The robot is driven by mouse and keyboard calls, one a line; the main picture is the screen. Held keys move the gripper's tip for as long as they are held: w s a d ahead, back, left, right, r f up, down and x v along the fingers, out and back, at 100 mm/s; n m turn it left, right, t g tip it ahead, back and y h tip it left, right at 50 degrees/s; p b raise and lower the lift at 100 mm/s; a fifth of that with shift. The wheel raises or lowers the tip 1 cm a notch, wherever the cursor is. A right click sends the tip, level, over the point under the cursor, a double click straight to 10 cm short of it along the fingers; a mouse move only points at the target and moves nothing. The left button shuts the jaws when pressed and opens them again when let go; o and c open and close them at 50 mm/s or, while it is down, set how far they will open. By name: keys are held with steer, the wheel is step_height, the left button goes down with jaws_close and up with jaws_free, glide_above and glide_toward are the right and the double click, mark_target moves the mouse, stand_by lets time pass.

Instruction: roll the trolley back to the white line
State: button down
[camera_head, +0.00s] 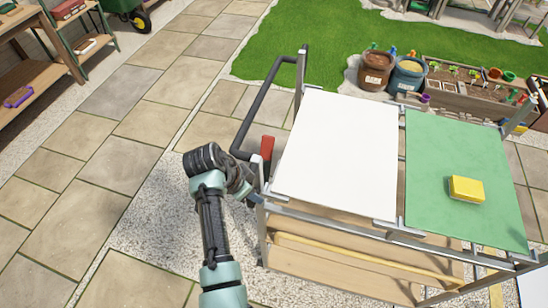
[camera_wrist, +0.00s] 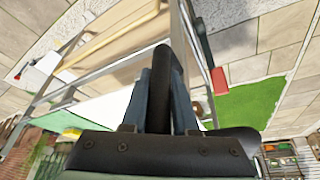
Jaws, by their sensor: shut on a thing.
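The trolley (camera_head: 345,227) stands on the right in the head view. It has a grey metal frame, a white panel and a green panel on top, and wooden shelves below. Its dark push handle (camera_head: 262,103) sticks out at the left, with a red part (camera_head: 267,148) near its lower end. My gripper (camera_head: 246,186) is at the handle's near end and shut on it. In the wrist view the dark handle bar (camera_wrist: 164,75) passes between my fingers, with the red part (camera_wrist: 219,81) to the right. I cannot make out a white line for certain.
A yellow sponge (camera_head: 466,189) lies on the green panel (camera_head: 440,150). Paving (camera_head: 120,165) to the left is clear. A workbench (camera_head: 30,65) and a green wheelbarrow (camera_head: 125,8) stand at the far left; barrels (camera_head: 375,72) and a planter (camera_head: 465,90) stand behind the trolley.

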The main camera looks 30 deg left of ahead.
steer(key=shift+s+a, duration=0.25)
steer(key=shift+a, duration=0.75)
steer(key=c, duration=0.7)
jaws_free()
steer(key=shift+r, duration=0.1)
steer(key=b+v, duration=0.1)
steer(key=v, duration=1.1)
steer(key=shift+s+a+r, duration=0.1)
steer(key=shift+s+r, duration=0.05)
steer(key=shift+r, duration=0.2)
